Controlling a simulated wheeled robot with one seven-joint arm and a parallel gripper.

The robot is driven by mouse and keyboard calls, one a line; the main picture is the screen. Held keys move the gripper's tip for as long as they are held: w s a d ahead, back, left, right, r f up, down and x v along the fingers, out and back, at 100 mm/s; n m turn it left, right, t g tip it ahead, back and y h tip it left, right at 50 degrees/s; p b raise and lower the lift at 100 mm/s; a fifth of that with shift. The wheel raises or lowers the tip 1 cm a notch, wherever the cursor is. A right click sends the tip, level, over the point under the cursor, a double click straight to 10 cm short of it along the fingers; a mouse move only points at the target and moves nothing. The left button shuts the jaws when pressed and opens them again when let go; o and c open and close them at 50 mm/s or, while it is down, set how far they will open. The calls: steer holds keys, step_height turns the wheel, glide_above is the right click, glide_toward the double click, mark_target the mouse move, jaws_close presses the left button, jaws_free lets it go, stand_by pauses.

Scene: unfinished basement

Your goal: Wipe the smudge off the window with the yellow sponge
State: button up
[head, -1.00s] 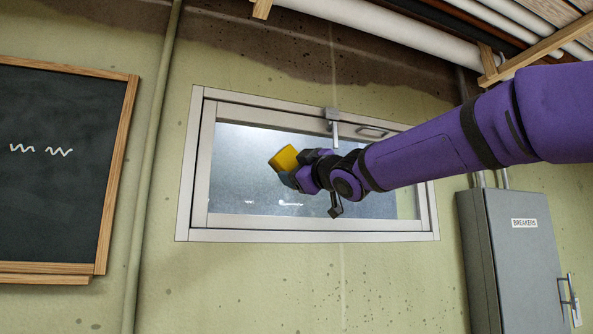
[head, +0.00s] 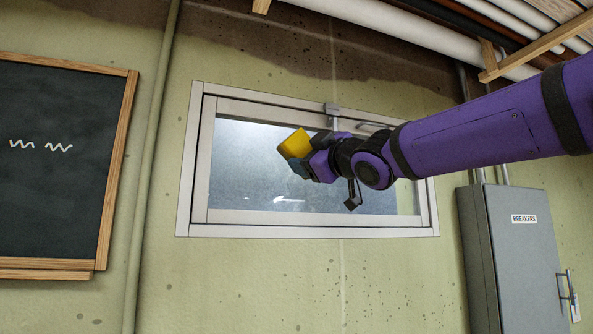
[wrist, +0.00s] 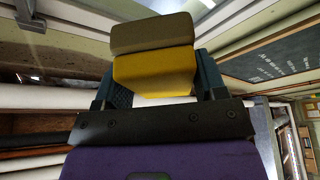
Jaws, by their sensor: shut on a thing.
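The yellow sponge (head: 295,144) is held in my gripper (head: 303,160), in front of the upper middle of the window glass (head: 240,165). In the wrist view the sponge (wrist: 155,72) sits between the two dark fingers of my gripper (wrist: 160,80), with a brownish-grey layer on its far side. I cannot tell whether the sponge touches the glass. The glass looks hazy, with small bright streaks (head: 287,199) low down; I cannot tell whether these are smudge or reflection. My gripper and arm hide part of the pane's right half.
The pale window frame (head: 300,231) surrounds the glass, with a latch (head: 332,115) at the top. A chalkboard (head: 60,160) hangs at left beside a vertical pipe (head: 150,170). A grey breaker box (head: 515,250) is at lower right. Pipes (head: 400,30) and wood run overhead.

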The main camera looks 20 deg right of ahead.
steer(key=s, duration=1.8)
stand_by(0.6)
